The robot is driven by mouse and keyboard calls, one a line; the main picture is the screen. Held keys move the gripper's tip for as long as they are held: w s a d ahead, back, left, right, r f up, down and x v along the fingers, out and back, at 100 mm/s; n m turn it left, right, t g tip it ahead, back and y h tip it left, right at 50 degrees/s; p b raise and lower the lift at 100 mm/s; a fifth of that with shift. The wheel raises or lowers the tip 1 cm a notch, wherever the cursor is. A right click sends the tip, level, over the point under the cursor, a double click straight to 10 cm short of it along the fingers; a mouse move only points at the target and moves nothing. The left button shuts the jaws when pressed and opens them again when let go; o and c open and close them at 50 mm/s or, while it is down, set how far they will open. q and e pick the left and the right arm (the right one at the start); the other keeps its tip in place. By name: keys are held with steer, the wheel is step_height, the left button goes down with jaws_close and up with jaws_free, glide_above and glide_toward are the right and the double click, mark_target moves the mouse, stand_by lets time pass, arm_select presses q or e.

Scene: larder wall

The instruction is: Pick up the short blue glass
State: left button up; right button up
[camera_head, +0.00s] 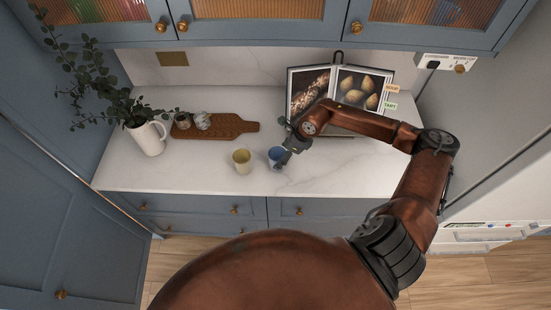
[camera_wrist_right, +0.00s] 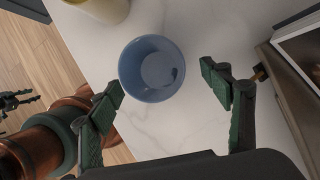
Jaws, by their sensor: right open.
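The short blue glass (camera_head: 277,156) stands upright on the white counter, near its front edge. In the right wrist view the blue glass (camera_wrist_right: 152,68) shows from above, just beyond and between the fingertips. My right gripper (camera_head: 291,146) is close beside the glass in the head view, at its right. In the wrist view my right gripper (camera_wrist_right: 164,88) is open, with one finger on each side and nothing held. My left gripper does not show in the head view.
A yellowish cup (camera_head: 242,161) stands just left of the glass. A wooden board (camera_head: 235,126) with small jars, a white jug (camera_head: 148,138) with a plant, and an open cookbook (camera_head: 308,90) are behind. Upper cabinets (camera_head: 260,25) overhang the counter (camera_head: 200,178).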

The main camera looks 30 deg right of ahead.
mark_target(279, 159)
steer(key=p+x, duration=0.1)
steer(key=x, duration=0.2)
steer(key=shift+s+a+f, duration=0.15)
steer(key=shift+a+f, duration=0.05)
steer(key=shift+a, duration=0.05)
steer(key=shift+x, duration=0.95)
steer(key=c, duration=1.4)
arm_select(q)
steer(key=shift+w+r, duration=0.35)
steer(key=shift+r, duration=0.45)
arm_select(e)
steer(key=shift+c, duration=0.6)
